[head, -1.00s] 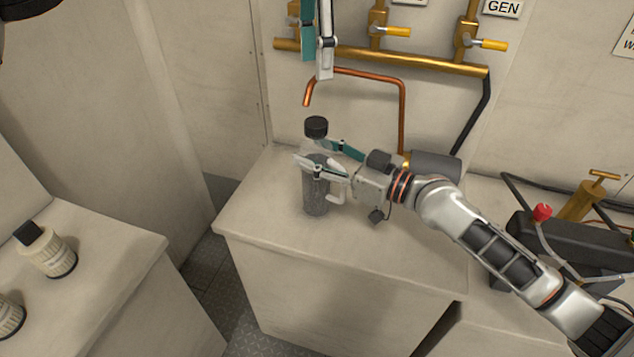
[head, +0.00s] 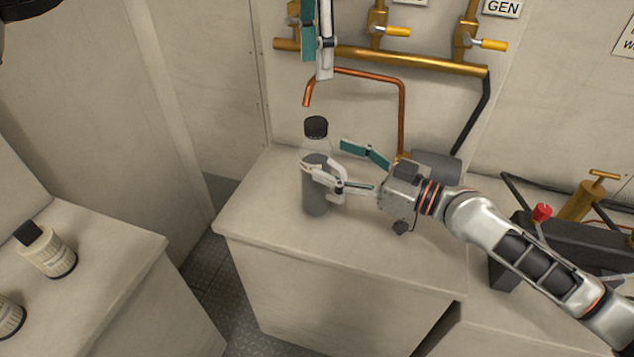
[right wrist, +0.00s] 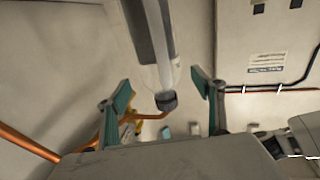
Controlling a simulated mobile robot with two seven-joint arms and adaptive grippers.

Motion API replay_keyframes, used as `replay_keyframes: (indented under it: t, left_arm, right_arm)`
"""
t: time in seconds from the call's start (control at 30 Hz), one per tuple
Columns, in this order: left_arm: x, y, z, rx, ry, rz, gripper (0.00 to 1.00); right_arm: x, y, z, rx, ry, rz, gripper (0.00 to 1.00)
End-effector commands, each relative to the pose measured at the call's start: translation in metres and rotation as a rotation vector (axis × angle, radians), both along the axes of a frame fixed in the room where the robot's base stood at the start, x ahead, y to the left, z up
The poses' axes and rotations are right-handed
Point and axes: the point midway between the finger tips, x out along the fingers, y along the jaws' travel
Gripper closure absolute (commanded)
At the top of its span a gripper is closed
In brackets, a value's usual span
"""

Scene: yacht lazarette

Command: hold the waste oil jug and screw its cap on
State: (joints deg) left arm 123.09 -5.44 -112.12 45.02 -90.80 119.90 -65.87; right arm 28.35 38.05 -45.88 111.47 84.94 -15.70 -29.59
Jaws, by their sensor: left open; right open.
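The waste oil jug (head: 316,198) is clear with dark contents and stands upright on the pale bench top. Its black cap (head: 316,126) sits on the mouth; I cannot tell how tightly it is seated. My right gripper (head: 326,157) is open, coming from the right, with its lower finger overlapping the jug's side and its teal finger apart to the right. In the right wrist view, the jug (right wrist: 150,35) appears inverted, with the cap (right wrist: 166,100) showing between the spread fingers. My left gripper (head: 316,66) is open and empty above the cap, partly cut off by the top edge.
A copper pipe (head: 403,115) and a brass manifold (head: 425,61) with yellow-handled valves run along the wall behind. A grey cylinder (head: 437,166) lies behind my right wrist. Cream bottles (head: 50,252) stand on the left bench. The front of the middle bench (head: 270,225) is clear.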

Motion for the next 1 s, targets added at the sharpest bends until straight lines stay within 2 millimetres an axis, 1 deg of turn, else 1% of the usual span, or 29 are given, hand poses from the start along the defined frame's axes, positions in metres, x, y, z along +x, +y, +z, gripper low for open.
replay_keyframes:
  t: [0.03, 0.1, 0.23, 0.4, 0.6, 1.0]
  left_arm:
    - [0.0, 0.0, 0.0, 0.0, 0.0, 0.0, 0.51]
    - [0.0, 0.0, 0.0, 0.0, 0.0, 0.0, 0.51]
    - [0.0, 0.0, 0.0, 0.0, 0.0, 0.0, 0.51]
    - [0.0, 0.0, 0.0, 0.0, 0.0, 0.0, 0.51]
    - [0.0, 0.0, 0.0, 0.0, 0.0, 0.0, 0.51]
    - [0.0, 0.0, 0.0, 0.0, 0.0, 0.0, 0.51]
  right_arm:
    - [-0.006, -0.01, -0.002, -0.005, 0.002, -0.001, 0.33]
    - [-0.013, -0.021, -0.001, -0.004, 0.003, -0.001, 0.33]
    - [-0.023, -0.037, -0.001, -0.001, 0.003, -0.001, 0.33]
    - [-0.032, -0.052, -0.001, 0.001, 0.004, -0.002, 0.33]
    - [-0.037, -0.058, 0.0, 0.0, 0.0, 0.0, 0.33]
    - [-0.037, -0.058, 0.0, 0.0, 0.0, 0.0, 0.33]
